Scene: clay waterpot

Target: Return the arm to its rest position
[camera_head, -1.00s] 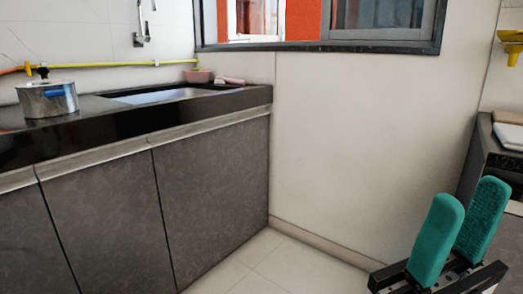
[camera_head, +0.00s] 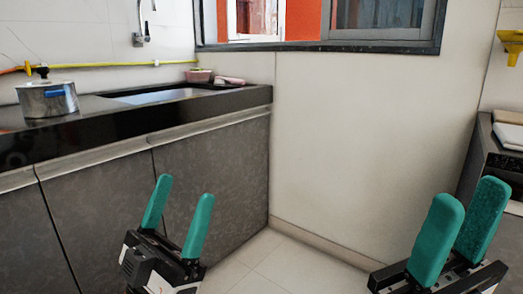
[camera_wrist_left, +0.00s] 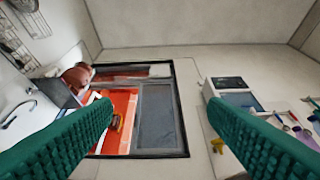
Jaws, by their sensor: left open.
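My left gripper (camera_head: 185,190) stands in front of the dark cabinet doors, its two green fingers pointing up and spread apart. It is open and empty. In the left wrist view its fingers (camera_wrist_left: 160,105) are wide apart, with nothing between them, facing the window and ceiling. My right gripper (camera_head: 470,192) is at the lower right, its green fingers pointing up with a gap between them and nothing held. Neither gripper touches anything that I can see.
A yellow hose (camera_head: 115,65) runs along the wall. Another counter (camera_head: 485,150) is at the right. The floor (camera_head: 255,265) between is clear.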

